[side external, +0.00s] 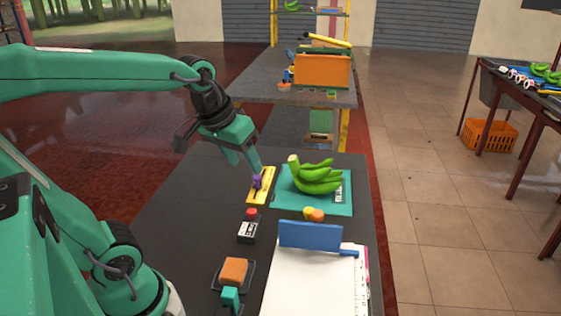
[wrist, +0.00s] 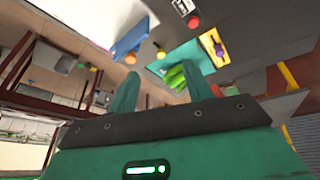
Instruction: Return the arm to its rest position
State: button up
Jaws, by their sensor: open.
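My arm (side external: 100,75) is green and reaches out over the dark table from the left in the side external view. My gripper (side external: 246,163) points down, open, in front of a yellow strip (side external: 264,188) with a purple piece (side external: 257,181) on it. In the wrist view my gripper's two green fingers (wrist: 163,88) stand apart with nothing held between them. The yellow strip (wrist: 210,45) and purple piece (wrist: 219,49) show beyond the right finger. Whether a fingertip touches the purple piece cannot be told from the side external view.
Green bananas (side external: 316,177) lie on a teal mat (side external: 335,205) right of my gripper. A black box with a red button (side external: 249,226), an orange block (side external: 234,271), a blue panel (side external: 310,236) and white sheets (side external: 305,285) are nearer. A second table (side external: 255,85) stands behind.

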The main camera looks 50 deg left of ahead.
jog(key=s+d+f+m+t, duration=0.1)
jog(key=s+d+m, duration=0.2)
jog(key=s, duration=0.2)
jog(key=shift+s+f+m, duration=0.25)
jog(key=shift+m, duration=0.05)
